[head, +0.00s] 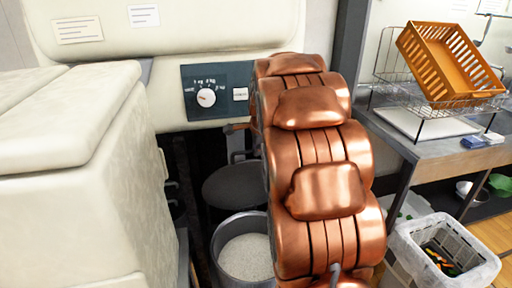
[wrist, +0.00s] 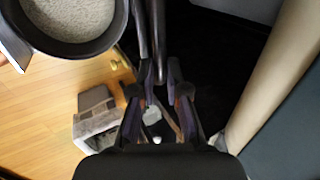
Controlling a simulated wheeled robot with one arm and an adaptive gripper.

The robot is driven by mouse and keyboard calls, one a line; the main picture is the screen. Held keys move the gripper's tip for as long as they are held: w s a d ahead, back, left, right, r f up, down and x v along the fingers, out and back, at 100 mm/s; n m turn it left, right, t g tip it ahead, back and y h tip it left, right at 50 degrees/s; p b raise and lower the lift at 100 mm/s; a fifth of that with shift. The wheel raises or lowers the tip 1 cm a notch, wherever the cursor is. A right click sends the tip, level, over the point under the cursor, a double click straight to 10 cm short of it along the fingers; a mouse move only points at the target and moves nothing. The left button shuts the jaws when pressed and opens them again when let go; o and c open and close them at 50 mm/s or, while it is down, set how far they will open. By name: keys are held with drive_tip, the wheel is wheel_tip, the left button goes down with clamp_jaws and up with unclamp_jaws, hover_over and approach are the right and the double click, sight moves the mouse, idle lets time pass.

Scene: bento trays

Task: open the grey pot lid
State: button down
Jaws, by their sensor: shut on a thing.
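The grey pot (head: 218,244) stands low between the pale cabinet and my arm in the head view, with its mouth uncovered and white rice (head: 247,258) showing inside. Its dark grey lid (head: 232,187) is raised above and behind the mouth, tilted up. A bar handle (head: 240,156) shows on the lid. My copper arm hides most of my gripper in the head view. In the wrist view my gripper (wrist: 158,76) is shut on the dark bars of the lid handle (wrist: 150,40). The pot rim (wrist: 97,48) shows at the upper left there, apart from the fingers.
A pale cabinet (head: 65,185) stands close on the left, and a panel with a dial (head: 207,97) is behind. On the right are a metal counter (head: 400,140) with a wire rack and orange basket (head: 450,62), and a clear bin (head: 405,245) on the floor.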

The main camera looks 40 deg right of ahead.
drive_tip(key=shift+s+a+f, duration=0.1)
drive_tip(key=shift+s+a, duration=0.05)
drive_tip(key=shift+s, duration=0.15)
drive_tip(key=c, duration=1.2)
unclamp_jaws()
drive_tip(key=v, duration=1.2)
drive_tip(key=shift+s+a, duration=0.1)
drive_tip(key=shift+s, duration=0.05)
